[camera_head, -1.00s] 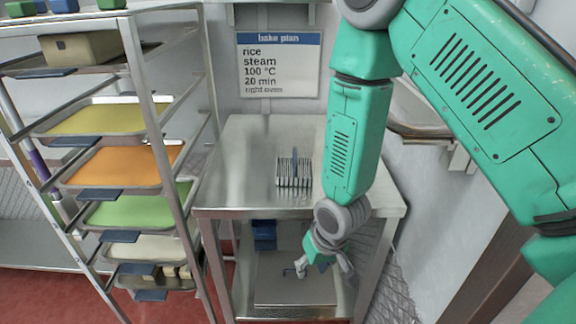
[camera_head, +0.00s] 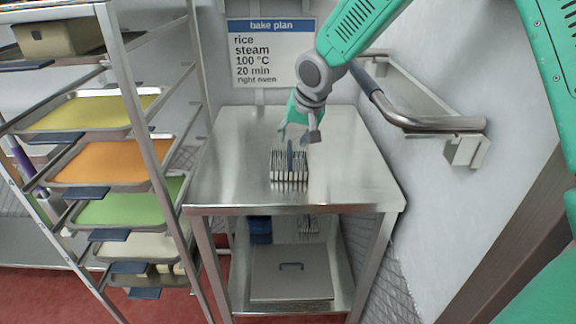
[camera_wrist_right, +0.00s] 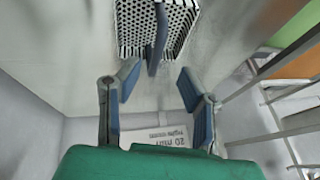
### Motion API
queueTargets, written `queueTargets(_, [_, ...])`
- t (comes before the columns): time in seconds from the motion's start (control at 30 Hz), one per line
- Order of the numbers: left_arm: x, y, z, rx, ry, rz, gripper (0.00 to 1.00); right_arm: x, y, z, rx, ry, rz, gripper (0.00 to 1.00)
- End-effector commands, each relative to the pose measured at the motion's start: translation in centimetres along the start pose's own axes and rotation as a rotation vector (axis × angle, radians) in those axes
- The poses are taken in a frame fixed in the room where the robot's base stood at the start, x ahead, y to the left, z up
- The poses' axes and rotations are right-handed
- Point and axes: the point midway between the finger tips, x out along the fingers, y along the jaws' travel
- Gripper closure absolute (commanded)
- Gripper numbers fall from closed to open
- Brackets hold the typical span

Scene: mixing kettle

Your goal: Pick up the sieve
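The sieve (camera_head: 289,172) stands on the steel table, a perforated metal basket with an upright dark blue handle. In the right wrist view the sieve (camera_wrist_right: 132,27) is at the top, with its blue handle (camera_wrist_right: 158,38) reaching down toward the gap between my fingers. My right gripper (camera_head: 299,134) is above and just behind the sieve in the head view. In the right wrist view the gripper (camera_wrist_right: 161,80) is open, its blue-padded fingers apart and empty. Contact with the handle is not visible. My left gripper is out of view.
The steel table (camera_head: 235,150) is otherwise clear on top. A lidded steel container (camera_head: 290,275) sits on its lower shelf. A rack with coloured trays (camera_head: 105,160) stands at the left. A wall rail (camera_head: 430,122) runs at the right. A bake plan sign (camera_head: 270,52) hangs behind.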

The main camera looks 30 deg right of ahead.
Motion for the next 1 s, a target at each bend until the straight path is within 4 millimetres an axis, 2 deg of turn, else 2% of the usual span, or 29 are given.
queueTargets(0.17, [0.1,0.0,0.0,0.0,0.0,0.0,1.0,1.1,0.1,0.0,0.001,0.0,-0.001,0.66])
queueTargets(0.4, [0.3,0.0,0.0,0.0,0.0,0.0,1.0,4.7,0.3,-0.3,0.0,-0.001,0.001,0.66])
queueTargets(0.5, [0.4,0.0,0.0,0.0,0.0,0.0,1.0,5.6,0.3,-0.3,-0.001,-0.001,-0.001,0.66])
queueTargets(0.77, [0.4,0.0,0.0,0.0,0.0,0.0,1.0,5.9,0.3,-0.3,0.0,0.001,-0.002,0.66])
queueTargets(0.8, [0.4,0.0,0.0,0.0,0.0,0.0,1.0,5.9,0.3,-0.3,0.0,0.001,-0.002,0.69])
queueTargets(0.9, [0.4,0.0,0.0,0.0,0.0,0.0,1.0,5.9,0.3,-0.3,0.0,0.0,-0.002,1.0])
queueTargets(1.0, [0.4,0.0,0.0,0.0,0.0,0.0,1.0,6.0,0.3,-0.3,0.0,0.0,-0.001,1.0])
